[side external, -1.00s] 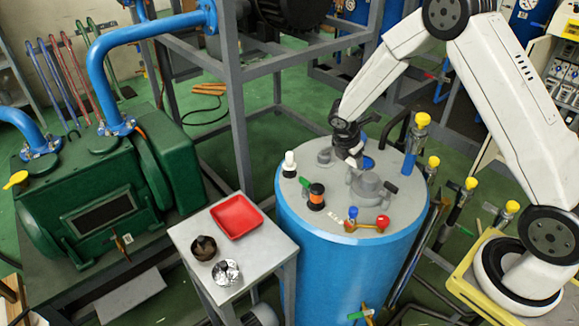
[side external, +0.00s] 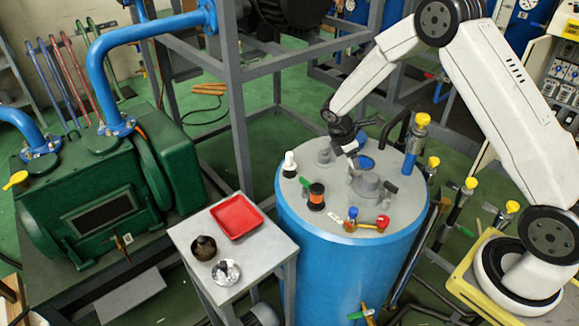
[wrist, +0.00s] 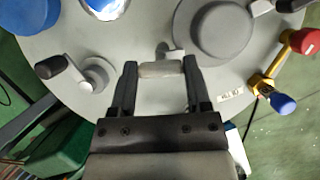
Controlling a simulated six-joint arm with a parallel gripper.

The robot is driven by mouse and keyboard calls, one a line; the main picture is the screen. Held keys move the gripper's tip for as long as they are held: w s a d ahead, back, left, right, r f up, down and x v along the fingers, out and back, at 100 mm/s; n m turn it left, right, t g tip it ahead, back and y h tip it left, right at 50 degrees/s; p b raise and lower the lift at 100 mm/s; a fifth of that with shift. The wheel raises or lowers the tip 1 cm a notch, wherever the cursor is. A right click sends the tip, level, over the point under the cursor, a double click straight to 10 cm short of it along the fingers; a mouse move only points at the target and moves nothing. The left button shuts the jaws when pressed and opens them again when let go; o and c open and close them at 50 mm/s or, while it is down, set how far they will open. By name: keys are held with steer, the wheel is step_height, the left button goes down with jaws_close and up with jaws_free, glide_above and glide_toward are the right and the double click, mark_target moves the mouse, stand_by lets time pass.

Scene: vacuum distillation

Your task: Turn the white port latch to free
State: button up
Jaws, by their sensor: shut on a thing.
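The white port latch (wrist: 161,69) shows in the wrist view as a short pale bar on a small grey mount on the lid of the blue vessel. My gripper (wrist: 160,80) has one finger at each end of this bar and is shut on it. In the side external view my gripper (side external: 352,147) is low over the grey lid (side external: 325,222), behind the raised round grey port (side external: 367,184). The latch is too small and too covered there to read its angle.
A grey crank with a black handle (wrist: 50,67) stands left of my gripper. A red and yellow valve with a blue knob (wrist: 283,103) stands to the right. A black and orange fitting (side external: 316,197) and yellow-capped pipes (side external: 422,120) rise around the lid.

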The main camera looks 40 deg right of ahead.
steer(key=m+g+y, duration=0.1)
steer(key=m, duration=0.2)
steer(key=m+g+y, duration=0.1)
steer(key=m, duration=0.3)
steer(key=shift+w, duration=0.15)
steer(key=m+y, duration=0.1)
steer(key=m, duration=0.2)
steer(key=m+y, duration=0.1)
steer(key=m, duration=0.2)
steer(key=shift+d+g, duration=0.1)
steer(key=shift+g, duration=0.2)
steer(key=shift+m, duration=0.3)
steer(key=o, duration=1)
steer(key=v, duration=0.8)
